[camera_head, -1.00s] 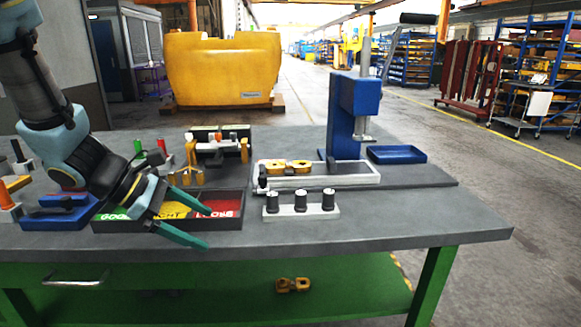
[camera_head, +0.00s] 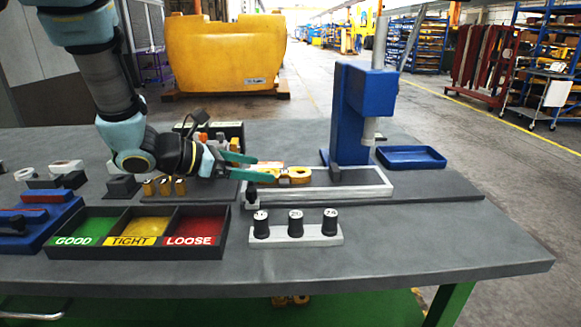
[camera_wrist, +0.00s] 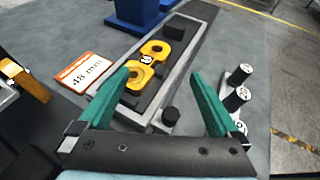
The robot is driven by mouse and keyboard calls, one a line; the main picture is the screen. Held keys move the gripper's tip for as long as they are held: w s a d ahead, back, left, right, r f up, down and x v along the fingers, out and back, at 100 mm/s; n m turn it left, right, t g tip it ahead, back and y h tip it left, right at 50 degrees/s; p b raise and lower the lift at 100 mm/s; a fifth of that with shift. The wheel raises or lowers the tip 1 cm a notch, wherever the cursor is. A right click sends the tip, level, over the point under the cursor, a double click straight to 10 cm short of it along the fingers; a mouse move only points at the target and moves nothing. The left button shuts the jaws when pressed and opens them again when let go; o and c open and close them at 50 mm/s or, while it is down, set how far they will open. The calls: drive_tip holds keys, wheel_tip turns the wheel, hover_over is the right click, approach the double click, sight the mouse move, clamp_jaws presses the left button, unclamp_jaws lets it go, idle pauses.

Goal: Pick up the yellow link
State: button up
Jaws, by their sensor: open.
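The yellow link (camera_head: 288,174) lies in the white-edged fixture tray (camera_head: 350,194) in front of the blue press. In the wrist view the link (camera_wrist: 147,66) is a two-holed yellow piece with a dark mark at its middle, lying on a dark bed. My gripper (camera_head: 256,167) is at the left end of the link, its green fingers pointing right. In the wrist view my gripper (camera_wrist: 160,85) is open, with the near end of the link between and slightly beyond the fingertips. Nothing is held. A finger hides part of the link in the head view.
A blue press (camera_head: 350,115) stands behind the fixture, with a blue tray (camera_head: 411,157) to its right. A sorting box (camera_head: 135,251) is at left. A 45 mm sign (camera_wrist: 83,72) lies beside the fixture.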

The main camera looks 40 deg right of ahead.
drive_tip(key=p, duration=0.1)
approach(300, 172)
drive_tip(key=x, duration=0.2)
drive_tip(key=shift+d+f, duration=0.15)
drive_tip(key=shift+d, duration=0.15)
drive_tip(key=p+x, duration=0.3)
drive_tip(key=x, duration=0.2)
drive_tip(key=shift+d, duration=0.1)
drive_tip(key=shift+d+f, duration=0.2)
drive_tip(key=shift+d, duration=0.15)
drive_tip(key=shift+s, duration=0.1)
clamp_jaws()
